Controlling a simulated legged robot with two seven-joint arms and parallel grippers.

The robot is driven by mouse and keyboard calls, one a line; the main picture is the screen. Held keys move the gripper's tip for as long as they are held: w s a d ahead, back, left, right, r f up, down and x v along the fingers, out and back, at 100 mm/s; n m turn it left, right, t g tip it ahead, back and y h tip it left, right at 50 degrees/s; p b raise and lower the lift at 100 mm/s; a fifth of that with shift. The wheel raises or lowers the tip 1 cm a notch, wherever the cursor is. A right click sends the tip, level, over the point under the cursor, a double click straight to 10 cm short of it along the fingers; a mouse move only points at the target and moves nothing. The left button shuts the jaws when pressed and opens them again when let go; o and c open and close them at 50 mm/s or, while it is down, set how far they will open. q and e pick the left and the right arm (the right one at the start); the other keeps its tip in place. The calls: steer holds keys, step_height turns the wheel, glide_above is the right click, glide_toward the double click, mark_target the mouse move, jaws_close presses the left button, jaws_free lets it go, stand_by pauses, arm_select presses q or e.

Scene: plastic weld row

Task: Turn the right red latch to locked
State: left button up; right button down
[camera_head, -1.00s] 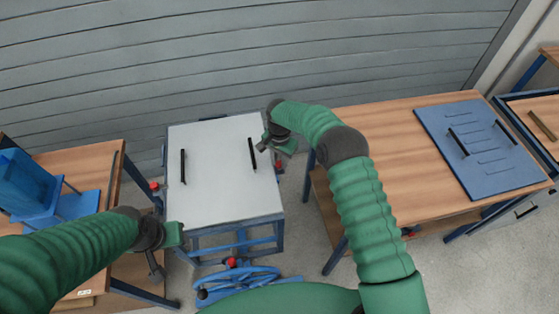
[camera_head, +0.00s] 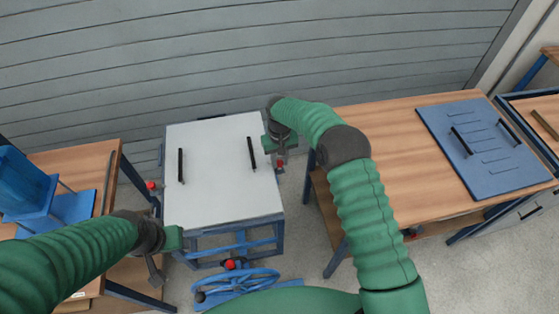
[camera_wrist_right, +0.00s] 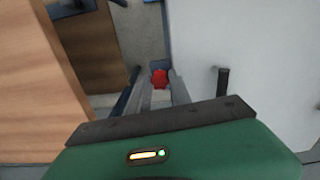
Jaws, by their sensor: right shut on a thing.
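The right red latch (camera_head: 280,164) is at the right side of the white-topped blue cart (camera_head: 222,200). It also shows as a red knob (camera_wrist_right: 159,78) between the fingers in the right wrist view. My right gripper (camera_head: 279,155) reaches down beside the cart's right edge and is shut on this latch. The fingers partly hide the latch, and its exact angle is hard to tell. Another red latch (camera_head: 151,185) is at the cart's left side. My left gripper (camera_head: 156,271) hangs at the cart's front left, away from the latches; its jaws are too unclear to judge.
The cart top has two black handles (camera_head: 181,166). A wooden bench (camera_head: 385,130) with a blue panel (camera_head: 480,150) stands at right, close to my right arm. Another bench (camera_head: 80,165) stands at left. A blue wheel (camera_head: 240,283) is at the cart's front. A grey slatted wall is behind.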

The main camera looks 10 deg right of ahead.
mark_target(280, 162)
steer(key=n, duration=0.4)
steer(key=shift+n, duration=0.3)
steer(key=shift+w+r+n, duration=0.1)
steer(key=shift+n, duration=1.5)
steer(key=shift+d, duration=0.1)
steer(key=c, duration=1.2)
jaws_free()
steer(key=shift+o, duration=0.2)
step_height(280, 162, up, 17)
steer(key=b, duration=0.1)
steer(key=shift+f, duration=0.2)
